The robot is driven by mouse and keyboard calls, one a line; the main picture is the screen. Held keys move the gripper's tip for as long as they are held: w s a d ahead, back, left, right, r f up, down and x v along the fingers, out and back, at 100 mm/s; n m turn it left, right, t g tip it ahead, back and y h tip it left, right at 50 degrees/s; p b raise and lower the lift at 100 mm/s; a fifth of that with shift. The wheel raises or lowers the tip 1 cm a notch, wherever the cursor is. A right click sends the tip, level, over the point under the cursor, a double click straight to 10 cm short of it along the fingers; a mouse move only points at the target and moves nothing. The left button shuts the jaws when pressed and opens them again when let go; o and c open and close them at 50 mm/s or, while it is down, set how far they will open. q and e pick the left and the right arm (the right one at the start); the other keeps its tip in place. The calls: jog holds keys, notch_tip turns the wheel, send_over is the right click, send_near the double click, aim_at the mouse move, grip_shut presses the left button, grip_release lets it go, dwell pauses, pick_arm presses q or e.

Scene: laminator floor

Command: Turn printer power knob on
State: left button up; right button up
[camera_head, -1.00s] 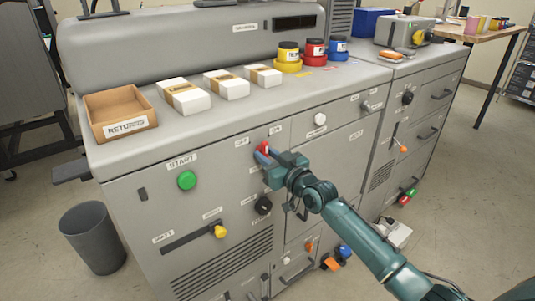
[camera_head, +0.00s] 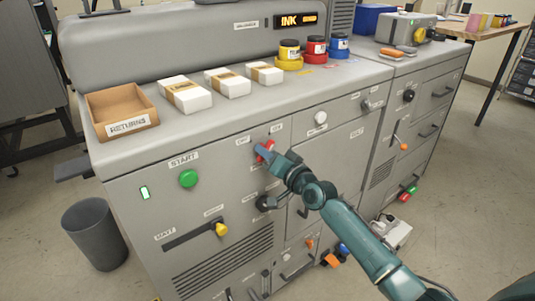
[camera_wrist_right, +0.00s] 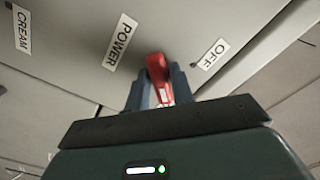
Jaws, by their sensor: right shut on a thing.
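The red power knob (camera_head: 264,150) sits on the front panel of the grey printer (camera_head: 150,215), right of the green START button (camera_head: 188,179). My right gripper (camera_head: 265,153) is at the knob with its fingers shut around it. In the right wrist view the red knob (camera_wrist_right: 158,80) stands between the fingertips of the right gripper (camera_wrist_right: 160,92), near labels reading POWER (camera_wrist_right: 119,42) and OFF (camera_wrist_right: 213,54). The display (camera_head: 296,20) on top is lit with INK and an orange bar. A small indicator (camera_head: 144,192) glows green-white. My left gripper is not in view.
A RETURNS tray (camera_head: 122,128), several white wrapped stacks (camera_head: 184,96) and ink jars (camera_head: 290,50) stand on the printer top. A yellow-ended lever (camera_head: 221,229) and a black knob (camera_head: 263,202) are on the panel. A grey bin (camera_head: 95,235) stands on the floor at left.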

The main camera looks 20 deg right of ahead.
jog(key=shift+m, duration=0.3)
jog(key=o, duration=0.9)
jog(key=shift+o, duration=0.2)
jog(key=shift+s, duration=0.1)
jog(key=v, duration=1.3)
